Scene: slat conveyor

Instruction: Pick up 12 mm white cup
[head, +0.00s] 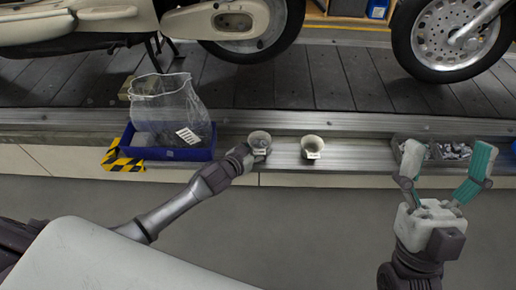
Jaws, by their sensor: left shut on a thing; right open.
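Two small white cups stand side by side near the metal ledge of the conveyor. My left gripper (250,154) is shut on the left white cup (259,138) at its near side. The fingertips are small and partly hidden by the wrist. The right white cup (312,146) stands upright on the ledge, apart from both grippers, with a small label on its front. The size marks on the labels are too small to read. My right gripper (438,180) is open and empty at the right, with teal finger pads.
A blue tray (165,154) holding a clear plastic bag (168,105) stands on the ledge at left. Grey bins with metal parts (452,151) are at right. Motor scooters stand on the slat conveyor (290,80) behind.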

